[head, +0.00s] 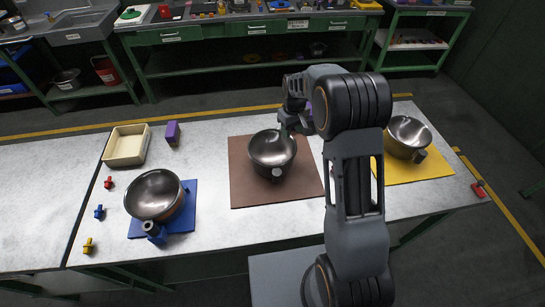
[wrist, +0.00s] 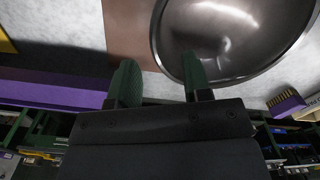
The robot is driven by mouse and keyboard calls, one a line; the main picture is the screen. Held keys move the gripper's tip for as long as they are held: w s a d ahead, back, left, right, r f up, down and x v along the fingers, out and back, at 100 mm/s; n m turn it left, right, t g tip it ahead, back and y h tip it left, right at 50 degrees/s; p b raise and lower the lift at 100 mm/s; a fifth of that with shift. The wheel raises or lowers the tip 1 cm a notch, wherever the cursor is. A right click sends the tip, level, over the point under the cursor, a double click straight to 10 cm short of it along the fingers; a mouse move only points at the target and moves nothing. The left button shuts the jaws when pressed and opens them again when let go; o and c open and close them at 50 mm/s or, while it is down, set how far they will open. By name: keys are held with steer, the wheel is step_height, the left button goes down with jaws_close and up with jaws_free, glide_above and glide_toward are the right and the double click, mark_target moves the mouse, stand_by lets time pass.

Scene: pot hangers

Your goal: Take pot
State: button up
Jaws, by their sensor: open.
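Three dark metal pots stand on the worktop in the head view. One pot (head: 155,195) is on a blue mat (head: 184,217) at left, one (head: 272,150) is on a brown mat (head: 245,194) in the middle, and one (head: 407,137) is on a yellow mat (head: 440,170) at right. My gripper (head: 288,130) is at the middle pot's far right rim, open. In the wrist view its green fingers (wrist: 157,75) are apart, with the middle pot (wrist: 235,40) at right. The right finger overlaps the rim in the picture; contact cannot be told.
A beige bin (head: 126,146) and a purple block (head: 172,132) are at the worktop's back left. Red (head: 108,182), blue (head: 99,211) and yellow (head: 88,245) small pieces lie at the left. Worktop between the blue and brown mats is clear. Green benches stand behind.

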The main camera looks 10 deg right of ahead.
mark_target(292, 139)
steer(key=shift+d+f+p, duration=0.1)
steer(key=shift+f+p, duration=0.7)
steer(key=shift+f, duration=2.2)
jaws_close()
steer(key=shift+w+r, duration=0.1)
